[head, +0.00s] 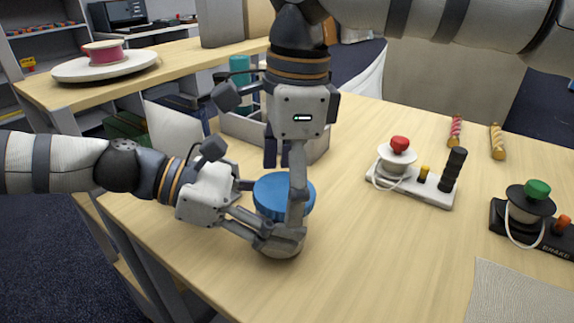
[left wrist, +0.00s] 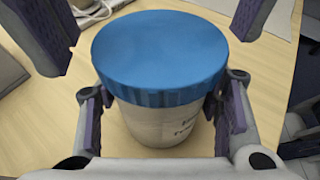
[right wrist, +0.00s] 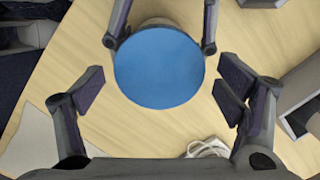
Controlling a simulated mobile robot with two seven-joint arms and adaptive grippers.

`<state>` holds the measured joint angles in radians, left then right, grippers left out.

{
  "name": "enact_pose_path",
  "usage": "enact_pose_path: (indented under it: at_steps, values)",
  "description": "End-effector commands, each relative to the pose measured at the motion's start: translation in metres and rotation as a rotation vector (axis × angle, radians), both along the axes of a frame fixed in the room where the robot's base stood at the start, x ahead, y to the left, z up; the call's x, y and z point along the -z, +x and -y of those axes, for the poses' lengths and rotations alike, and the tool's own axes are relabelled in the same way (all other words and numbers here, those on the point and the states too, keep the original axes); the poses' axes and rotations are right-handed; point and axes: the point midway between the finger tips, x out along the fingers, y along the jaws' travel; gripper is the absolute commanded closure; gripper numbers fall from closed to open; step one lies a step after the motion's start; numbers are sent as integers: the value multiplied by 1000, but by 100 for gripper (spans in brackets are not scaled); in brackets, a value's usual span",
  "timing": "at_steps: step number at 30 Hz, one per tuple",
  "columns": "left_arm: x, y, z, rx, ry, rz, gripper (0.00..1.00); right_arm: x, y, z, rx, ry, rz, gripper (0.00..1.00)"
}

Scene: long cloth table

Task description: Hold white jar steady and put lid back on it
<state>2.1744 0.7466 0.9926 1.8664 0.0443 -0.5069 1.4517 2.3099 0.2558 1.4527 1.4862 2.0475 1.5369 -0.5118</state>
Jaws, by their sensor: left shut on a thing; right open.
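The white jar (left wrist: 165,124) stands upright on the table, with dark print on its side. The blue lid (head: 283,193) sits on top of the jar and looks level in the left wrist view (left wrist: 160,50). Whether it is fully seated I cannot tell. My left gripper (head: 262,212) is shut on the jar's body from the left, with a finger on each side below the lid. My right gripper (right wrist: 161,92) points down from above, open, with its fingers apart on either side of the lid and not touching it. In the head view its finger hides part of the jar and lid.
A grey open bin (head: 316,150) stands behind the grippers. To the right are a white device with a red knob (head: 399,145) and a black one with a green knob (head: 537,189). A grey mat (head: 515,297) lies front right. The table between is clear.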

Motion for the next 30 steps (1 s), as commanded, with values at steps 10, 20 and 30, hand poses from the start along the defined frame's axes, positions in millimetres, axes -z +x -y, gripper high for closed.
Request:
enact_pose_path:
  at_steps: [10, 20, 30]
  values:
    - [0, 0, 0, 0, 0, 0, 100, 0, 0, 0, 0, 0, 0, 50]
    - [-1, 0, 0, 0, -1, 0, 100, 0, 0, 0, 110, 0, -9, 64]
    - [-1, 0, 0, 0, -1, 0, 100, 0, 0, 0, 107, 0, -9, 8]
